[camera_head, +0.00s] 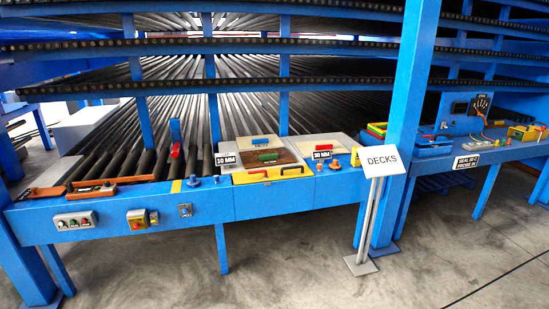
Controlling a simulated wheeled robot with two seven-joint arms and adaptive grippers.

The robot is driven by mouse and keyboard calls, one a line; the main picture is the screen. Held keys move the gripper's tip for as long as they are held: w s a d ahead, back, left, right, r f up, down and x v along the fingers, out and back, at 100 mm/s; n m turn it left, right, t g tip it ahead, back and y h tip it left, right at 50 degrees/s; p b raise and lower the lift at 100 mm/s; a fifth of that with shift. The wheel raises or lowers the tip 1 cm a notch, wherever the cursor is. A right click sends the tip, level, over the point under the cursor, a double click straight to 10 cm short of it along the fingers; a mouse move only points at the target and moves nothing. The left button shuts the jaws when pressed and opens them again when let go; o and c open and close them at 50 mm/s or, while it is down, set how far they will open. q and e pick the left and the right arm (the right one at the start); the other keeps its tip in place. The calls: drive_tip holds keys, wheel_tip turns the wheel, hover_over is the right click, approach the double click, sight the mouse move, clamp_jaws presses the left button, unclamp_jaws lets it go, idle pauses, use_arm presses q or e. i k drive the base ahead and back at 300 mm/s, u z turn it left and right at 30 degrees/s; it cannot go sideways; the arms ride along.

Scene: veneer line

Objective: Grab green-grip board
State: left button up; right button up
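A brown wood-look board with a green grip (268,157) lies on the front of the blue roller line, left of the blue post. A blue grip (261,141) shows on a lighter surface just behind the green one. Pale panels and a 30 MM label (323,154) are to its right, and another 30 MM label (226,160) is to its left. Neither of my grippers is in view.
A red-handled lever (175,150) rises among the rollers. A second blue bench (470,150) is at the right. The grey floor (290,265) in front is clear.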

sight(274, 156)
drive_tip(key=u, duration=0.3)
drive_tip(key=i, duration=2)
drive_tip(key=z, duration=0.25)
